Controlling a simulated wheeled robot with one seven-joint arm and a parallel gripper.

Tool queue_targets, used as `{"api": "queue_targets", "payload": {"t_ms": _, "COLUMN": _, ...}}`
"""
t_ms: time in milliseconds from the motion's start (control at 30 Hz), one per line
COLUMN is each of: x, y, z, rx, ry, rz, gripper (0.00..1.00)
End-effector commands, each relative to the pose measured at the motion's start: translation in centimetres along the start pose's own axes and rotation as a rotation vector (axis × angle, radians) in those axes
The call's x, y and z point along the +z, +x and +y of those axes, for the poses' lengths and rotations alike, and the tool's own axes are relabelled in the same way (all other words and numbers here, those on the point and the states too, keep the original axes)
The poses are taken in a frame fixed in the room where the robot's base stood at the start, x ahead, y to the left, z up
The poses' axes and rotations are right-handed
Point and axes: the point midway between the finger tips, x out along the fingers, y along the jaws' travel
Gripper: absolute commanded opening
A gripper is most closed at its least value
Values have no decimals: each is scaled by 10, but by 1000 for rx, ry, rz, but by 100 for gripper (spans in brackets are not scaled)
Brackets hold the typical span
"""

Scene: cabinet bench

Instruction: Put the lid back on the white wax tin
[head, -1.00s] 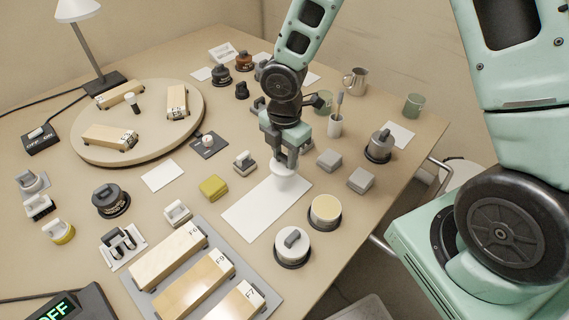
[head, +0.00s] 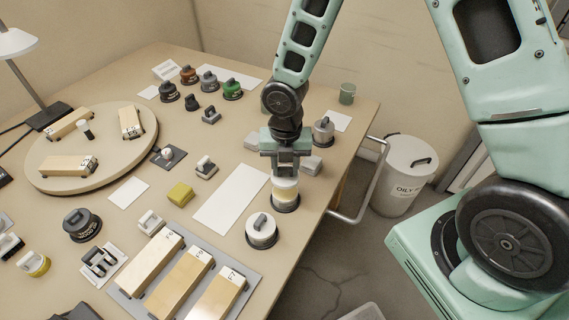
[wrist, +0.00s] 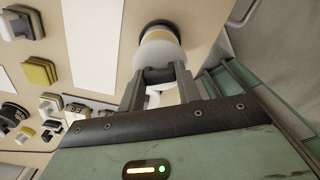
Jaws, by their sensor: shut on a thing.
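The open wax tin (head: 285,201), pale with a yellowish band and a dark base ring, stands near the right edge of the bench. My gripper (head: 286,173) is directly above it, pointing down and shut on the white lid (head: 286,184). The lid is over the tin's mouth and looks level; I cannot tell whether it touches the rim. In the wrist view the lid (wrist: 157,54) sits between the fingers, with the tin's yellowish side (wrist: 160,35) just beyond it. The lid hides the tin's mouth.
A white tin with its lid on (head: 262,232) stands close in front of the wax tin. A bare white sheet (head: 230,200) lies to the left. Grey blocks (head: 311,165) and a lidded metal pot (head: 323,131) are behind. The bench edge and rail (head: 365,190) are to the right.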

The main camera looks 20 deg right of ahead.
Motion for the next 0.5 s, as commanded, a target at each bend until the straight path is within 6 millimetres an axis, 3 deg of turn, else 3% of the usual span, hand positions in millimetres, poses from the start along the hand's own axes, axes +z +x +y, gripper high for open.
{"api": "queue_targets", "payload": {"t_ms": 500, "x": 0, "y": 46, "z": 0, "rx": -1, "ry": 2, "rz": 0, "gripper": 12}}
